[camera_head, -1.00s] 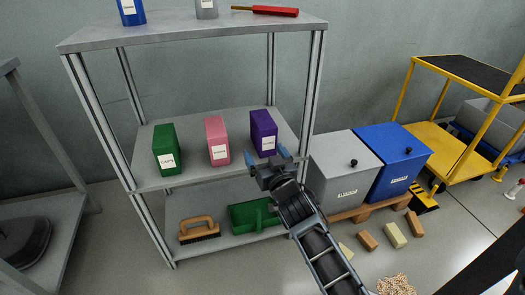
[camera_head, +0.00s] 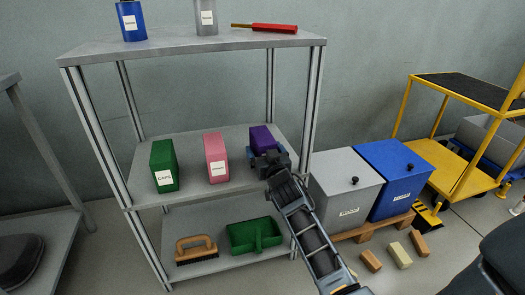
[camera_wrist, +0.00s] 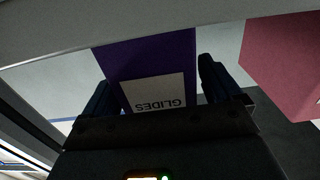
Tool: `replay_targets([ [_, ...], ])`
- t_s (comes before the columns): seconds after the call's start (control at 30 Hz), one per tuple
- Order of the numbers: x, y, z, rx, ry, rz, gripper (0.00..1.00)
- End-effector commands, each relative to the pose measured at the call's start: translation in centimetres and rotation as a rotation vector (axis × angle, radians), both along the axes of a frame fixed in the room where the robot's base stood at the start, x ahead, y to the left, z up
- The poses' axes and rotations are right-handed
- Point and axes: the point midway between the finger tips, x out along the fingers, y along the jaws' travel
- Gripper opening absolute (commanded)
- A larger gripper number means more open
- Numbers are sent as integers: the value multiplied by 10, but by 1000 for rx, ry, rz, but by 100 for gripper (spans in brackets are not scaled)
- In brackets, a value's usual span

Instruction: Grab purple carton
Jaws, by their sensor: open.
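The purple carton (camera_head: 261,137) stands upright on the middle shelf, at the right end of a row of cartons. My gripper (camera_head: 268,160) is in front of it and hides its lower part and label. In the wrist view the purple carton (camera_wrist: 145,58) shows a white label reading GLIDES, upside down in that picture. My gripper's two fingers (camera_wrist: 157,88) are open, one on each side of the carton, with a gap visible on the right side. I cannot tell whether the left finger touches it.
A pink carton (camera_head: 216,157) and a green carton (camera_head: 164,166) stand to the left on the shelf (camera_head: 190,188). The pink carton (camera_wrist: 285,62) is close to the right finger in the wrist view. The grey upper shelf (camera_head: 190,46) is overhead. A grey bin (camera_head: 345,180) stands right of the rack.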

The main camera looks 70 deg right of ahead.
Motion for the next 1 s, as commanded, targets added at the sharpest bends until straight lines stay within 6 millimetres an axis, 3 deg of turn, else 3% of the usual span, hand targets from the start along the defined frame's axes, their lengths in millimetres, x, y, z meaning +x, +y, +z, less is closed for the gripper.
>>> replay_targets([
  [0.17, 0, 0, 0, 0, 0, 0, 92],
  [0.87, 0, 0, 0, -1, -1, 0, 24],
  [1.0, 0, 0, 2, -2, -2, 1, 23],
])
